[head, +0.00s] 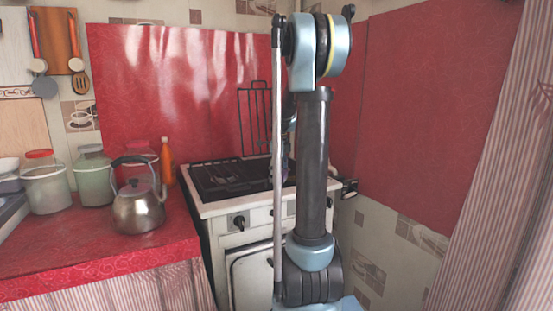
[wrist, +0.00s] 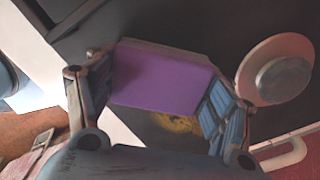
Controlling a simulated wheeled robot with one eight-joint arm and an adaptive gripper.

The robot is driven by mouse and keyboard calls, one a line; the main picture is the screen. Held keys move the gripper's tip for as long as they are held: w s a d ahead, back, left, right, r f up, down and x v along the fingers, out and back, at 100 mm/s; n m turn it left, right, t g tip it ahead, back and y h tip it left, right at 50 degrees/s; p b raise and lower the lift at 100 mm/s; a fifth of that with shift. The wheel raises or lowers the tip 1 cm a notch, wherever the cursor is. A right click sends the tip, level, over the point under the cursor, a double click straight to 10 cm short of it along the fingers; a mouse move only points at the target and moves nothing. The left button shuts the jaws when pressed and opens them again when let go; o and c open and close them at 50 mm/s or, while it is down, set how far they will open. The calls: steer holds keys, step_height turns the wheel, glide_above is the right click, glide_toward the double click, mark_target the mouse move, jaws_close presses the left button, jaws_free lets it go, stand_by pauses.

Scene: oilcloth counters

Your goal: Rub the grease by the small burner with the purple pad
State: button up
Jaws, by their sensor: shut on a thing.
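The purple pad (wrist: 163,80) is held between the two fingers of my gripper (wrist: 158,86) in the wrist view. A yellow-brown grease spot (wrist: 180,123) shows just below the pad on the dark stove top, beside the right finger. The small burner (wrist: 283,80), a pale disc with a grey cap, lies to the right of the right finger, apart from it. Whether the pad touches the stove top is unclear. In the head view my arm hides the pad, the grease and most of my gripper.
The white stove (head: 232,207) has a dark top with a grate (head: 220,178) on its left and a raised rack (head: 255,115) behind. A kettle (head: 139,208), jars (head: 92,177) and an orange bottle (head: 167,162) stand on the red counter to the left.

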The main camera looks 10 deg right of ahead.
step_height(320, 180, up, 3)
steer(key=shift+d+r, duration=0.15)
steer(key=shift+r, duration=2.6)
